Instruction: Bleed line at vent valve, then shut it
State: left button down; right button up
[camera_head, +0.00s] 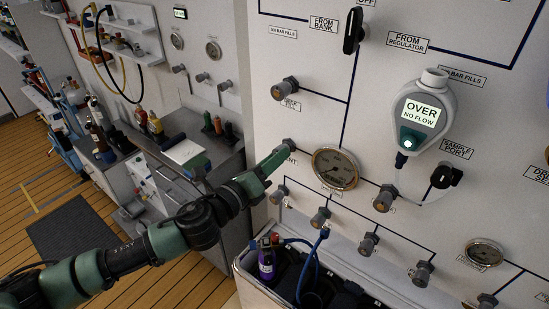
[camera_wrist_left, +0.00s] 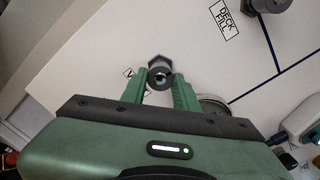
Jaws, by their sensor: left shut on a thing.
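The vent valve (camera_head: 289,145) is a small dark grey knob on the white panel, left of a round gauge. Its label is partly covered, with "NT" showing. My left gripper (camera_head: 279,157) reaches it from the lower left and is shut on the knob. In the left wrist view the vent valve (camera_wrist_left: 160,74) sits between the two green fingertips (camera_wrist_left: 160,84). The round gauge (camera_head: 335,168) is close by; its reading is too small to tell. My right gripper is not in view.
A handheld analyser (camera_head: 420,112) on the panel reads "OVER NO FLOW". The deck fill valve (camera_head: 285,90) is above the vent valve, and several similar knobs are below it. An open bin (camera_head: 250,282) with bottles (camera_head: 266,262) and a blue hose stands under the panel.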

pick_arm(q)
jog(key=shift+f, duration=0.1)
jog(key=c, duration=1.1)
grip_release()
jog(key=b+v, duration=0.3)
jog(key=v, duration=0.5)
jog(key=shift+w, duration=0.1)
